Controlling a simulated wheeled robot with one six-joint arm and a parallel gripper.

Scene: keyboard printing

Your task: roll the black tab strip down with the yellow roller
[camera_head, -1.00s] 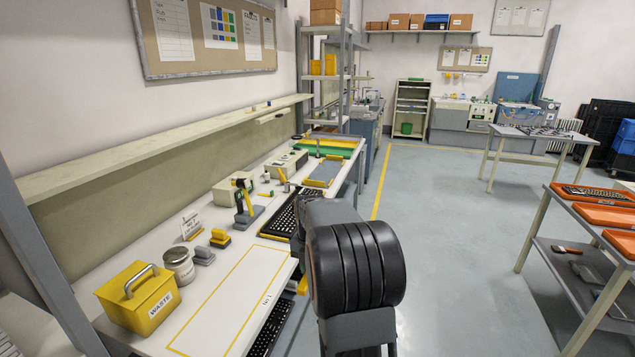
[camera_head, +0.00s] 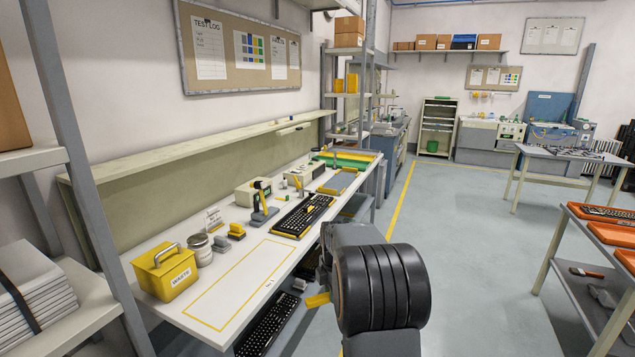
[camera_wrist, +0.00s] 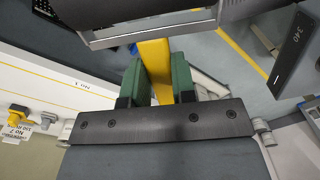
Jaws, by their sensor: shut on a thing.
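My gripper (camera_wrist: 157,82) is shut on a yellow bar, which looks like the handle of the yellow roller (camera_wrist: 155,60). In the wrist view the bar sits between two green finger pads. In the head view its yellow end (camera_head: 318,299) sticks out left of my wrist, in front of the bench edge. The roller's working end cannot be made out. A black keyboard (camera_head: 290,222) lies on the white bench to the upper left of my gripper, apart from it. I cannot make out the black tab strip.
The white bench (camera_head: 207,270) has a bare yellow-outlined area. A yellow waste box (camera_head: 165,273), a jar (camera_head: 199,249) and a grey tool stand (camera_head: 263,216) stand behind it. Another keyboard (camera_head: 268,325) lies below. A shelf post (camera_head: 75,150) is at left; the floor (camera_head: 450,230) is clear.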

